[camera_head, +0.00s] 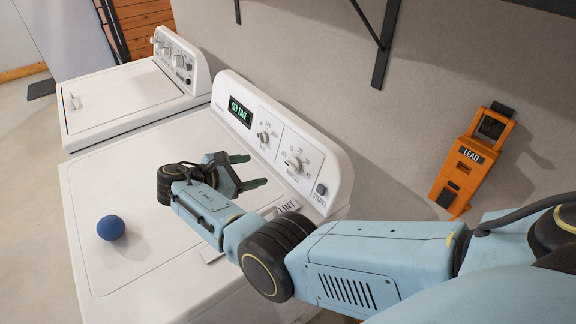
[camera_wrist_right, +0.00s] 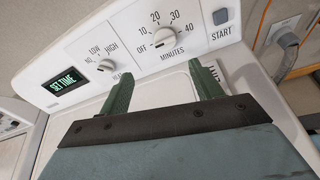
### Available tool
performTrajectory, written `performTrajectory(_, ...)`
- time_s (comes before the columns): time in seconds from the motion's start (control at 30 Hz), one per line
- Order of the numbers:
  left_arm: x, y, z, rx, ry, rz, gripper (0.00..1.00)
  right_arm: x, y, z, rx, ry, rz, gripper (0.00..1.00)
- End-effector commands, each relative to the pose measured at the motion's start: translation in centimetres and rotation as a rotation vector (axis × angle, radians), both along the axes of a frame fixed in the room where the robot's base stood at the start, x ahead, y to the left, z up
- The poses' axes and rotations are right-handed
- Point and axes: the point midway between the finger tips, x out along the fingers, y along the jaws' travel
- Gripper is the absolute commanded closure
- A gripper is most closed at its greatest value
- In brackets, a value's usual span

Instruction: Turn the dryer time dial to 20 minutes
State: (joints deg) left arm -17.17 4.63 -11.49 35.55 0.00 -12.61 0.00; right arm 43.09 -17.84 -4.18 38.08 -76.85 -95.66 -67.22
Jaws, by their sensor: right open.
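The dryer (camera_head: 150,215) has a tilted control panel at its back. The time dial (camera_head: 293,163), marked OFF, 10, 20, 30, 40 and MINUTES, sits right of the heat dial (camera_head: 264,136). In the right wrist view the time dial (camera_wrist_right: 165,37) is a white knob; its exact pointer setting is too small to tell. A green display (camera_head: 240,111) reads SET TIME. My right gripper (camera_head: 258,171) is open and empty in front of the panel, apart from the dial. Its two green fingers (camera_wrist_right: 163,85) show below the dial in the wrist view. My left gripper is not in view.
A blue ball (camera_head: 111,228) sits on the dryer top. A START button (camera_head: 321,189) is right of the dial. A white washer (camera_head: 125,95) stands left. An orange LEAD holder (camera_head: 470,165) and a dark shelf bracket (camera_head: 384,45) are on the wall.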

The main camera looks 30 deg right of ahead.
Motion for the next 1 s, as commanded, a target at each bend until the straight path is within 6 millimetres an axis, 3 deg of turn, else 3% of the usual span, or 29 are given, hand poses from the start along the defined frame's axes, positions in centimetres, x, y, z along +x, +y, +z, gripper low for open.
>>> performTrajectory(0.17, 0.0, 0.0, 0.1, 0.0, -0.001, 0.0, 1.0, -0.7, -0.2, 0.1, -0.007, 0.029, -0.033, 0.35)
performTrajectory(0.7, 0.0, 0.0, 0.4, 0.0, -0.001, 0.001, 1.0, 0.2, -9.7, -3.8, -0.006, 0.026, -0.032, 0.35)
performTrajectory(1.0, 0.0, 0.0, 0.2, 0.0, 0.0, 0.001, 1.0, 0.5, -11.7, -4.7, -0.004, 0.025, -0.03, 0.35)
